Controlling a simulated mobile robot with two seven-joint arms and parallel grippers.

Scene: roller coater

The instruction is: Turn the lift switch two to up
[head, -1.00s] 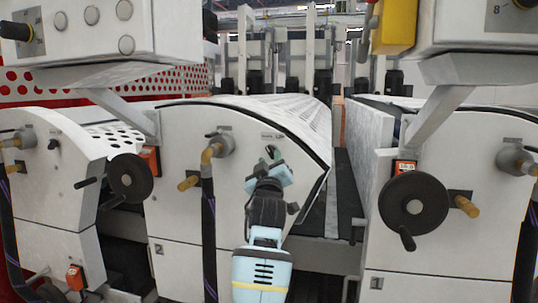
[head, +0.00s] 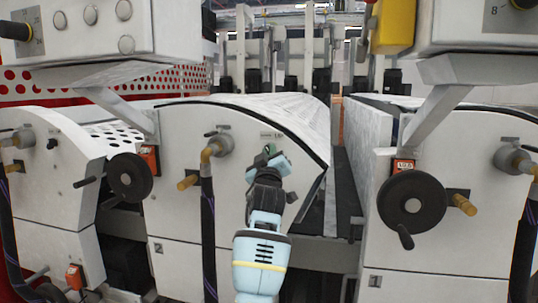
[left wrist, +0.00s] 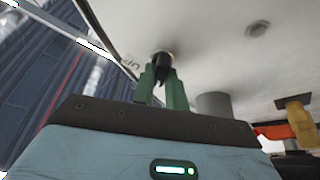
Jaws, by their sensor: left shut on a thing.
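The lift switch (left wrist: 163,60) is a small black knob on the white panel of the middle machine unit (head: 172,222), which bears a "2" low on its front. In the left wrist view a printed "UP" shows beside the knob. My left gripper (left wrist: 163,82) has green fingers, and they are shut on the knob at its sides. In the head view my left gripper (head: 269,151) is at the upper right of that panel, just below a small label (head: 271,136), and it hides the knob. My right gripper is in neither view.
A black handwheel (head: 130,177) stands left of the panel and another handwheel (head: 412,205) stands right. A brass-coloured pipe fitting (head: 212,148) with a dark hose juts out left of my left gripper. White control boxes (head: 98,30) overhang above.

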